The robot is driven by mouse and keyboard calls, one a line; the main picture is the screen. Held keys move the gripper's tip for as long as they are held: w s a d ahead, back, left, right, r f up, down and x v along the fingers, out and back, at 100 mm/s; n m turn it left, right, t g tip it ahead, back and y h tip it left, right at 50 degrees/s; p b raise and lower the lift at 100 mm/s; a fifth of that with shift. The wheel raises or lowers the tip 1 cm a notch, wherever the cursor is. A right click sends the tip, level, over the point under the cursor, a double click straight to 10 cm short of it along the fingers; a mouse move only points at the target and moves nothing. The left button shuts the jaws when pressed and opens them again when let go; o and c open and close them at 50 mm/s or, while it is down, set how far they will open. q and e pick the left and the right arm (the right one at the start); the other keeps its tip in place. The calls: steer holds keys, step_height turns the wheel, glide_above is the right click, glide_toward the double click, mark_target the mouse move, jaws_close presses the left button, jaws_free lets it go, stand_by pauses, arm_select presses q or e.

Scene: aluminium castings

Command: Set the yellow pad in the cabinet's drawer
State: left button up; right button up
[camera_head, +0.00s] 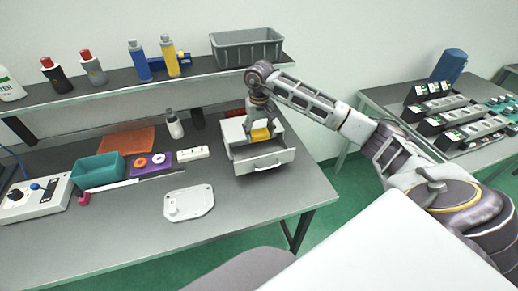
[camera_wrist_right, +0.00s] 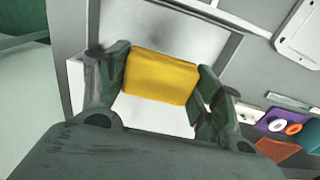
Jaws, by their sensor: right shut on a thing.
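The yellow pad (camera_head: 261,134) is between the fingers of my right gripper (camera_head: 259,132), over the open drawer (camera_head: 264,162) of the white cabinet (camera_head: 233,131). In the right wrist view the yellow pad (camera_wrist_right: 162,76) spans the gap between both fingers of the gripper (camera_wrist_right: 160,84), which is shut on it. The drawer's pale floor shows around the pad. I cannot tell whether the pad touches the drawer floor. My left gripper is not in view.
A shelf (camera_head: 130,88) with bottles and a grey bin (camera_head: 247,48) runs above the table, close to my right arm. A teal tray (camera_head: 98,170), a purple block with rings (camera_head: 150,163) and a metal plate (camera_head: 189,203) lie left of the cabinet. The table's front is clear.

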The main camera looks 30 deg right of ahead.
mark_target(259, 153)
step_height(259, 153, down, 3)
steer(key=shift+s+f+p, duration=0.1)
steer(key=shift+p, duration=0.2)
steer(key=shift+f, duration=0.65)
steer(key=shift+f, duration=0.1)
steer(key=shift+f+p, duration=0.45)
steer(key=shift+f, duration=1.35)
steer(key=shift+f, duration=0.15)
steer(key=o, duration=1.1)
steer(key=shift+c, duration=0.2)
